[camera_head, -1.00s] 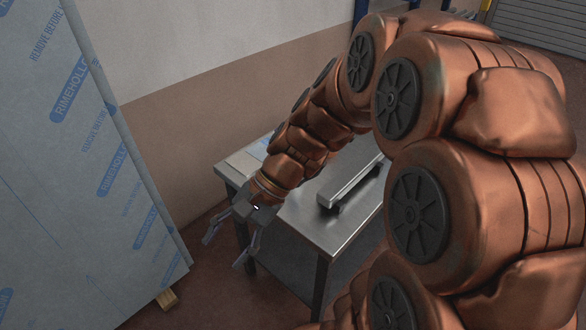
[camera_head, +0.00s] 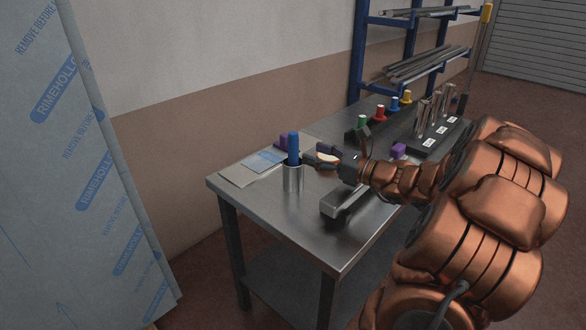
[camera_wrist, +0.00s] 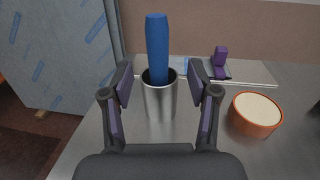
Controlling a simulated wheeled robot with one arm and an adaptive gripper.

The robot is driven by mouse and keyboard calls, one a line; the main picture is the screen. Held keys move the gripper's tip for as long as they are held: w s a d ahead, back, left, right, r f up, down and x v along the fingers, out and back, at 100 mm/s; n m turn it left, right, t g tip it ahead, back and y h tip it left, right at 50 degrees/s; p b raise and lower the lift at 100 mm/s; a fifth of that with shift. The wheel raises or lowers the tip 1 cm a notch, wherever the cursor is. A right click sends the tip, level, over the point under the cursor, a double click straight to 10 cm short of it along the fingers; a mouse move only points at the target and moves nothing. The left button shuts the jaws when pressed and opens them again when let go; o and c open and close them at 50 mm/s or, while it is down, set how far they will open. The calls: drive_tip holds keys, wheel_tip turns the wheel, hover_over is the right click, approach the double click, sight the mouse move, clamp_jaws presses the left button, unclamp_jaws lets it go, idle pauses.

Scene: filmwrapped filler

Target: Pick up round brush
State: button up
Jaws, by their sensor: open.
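A blue cylindrical handle (camera_head: 293,148), probably the round brush, stands upright in a steel cup (camera_head: 292,180) near the left end of the metal table. Any bristles are hidden inside the cup. My gripper (camera_head: 322,160) is just to the right of the handle in the head view, held roughly level above the table. In the wrist view my gripper (camera_wrist: 160,84) is open and empty, with the blue handle (camera_wrist: 157,48) and cup (camera_wrist: 160,101) centred between its fingers. I cannot tell whether the fingers reach around the cup.
An orange bowl (camera_wrist: 257,114) with a cream inside stands right of my gripper in the wrist view. A purple item (camera_wrist: 221,64) sits behind on flat sheets. A metal bar (camera_head: 345,196) lies near the table's front edge. Coloured items and a rack stand farther back.

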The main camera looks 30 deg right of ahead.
sight(297, 149)
drive_tip(key=b+x, duration=0.1)
drive_tip(key=x, duration=0.5)
drive_tip(key=shift+s+a+f, duration=0.1)
drive_tip(key=shift+a, duration=0.05)
drive_tip(key=shift+w+a, duration=0.2)
drive_tip(key=shift+w, duration=0.45)
clamp_jaws()
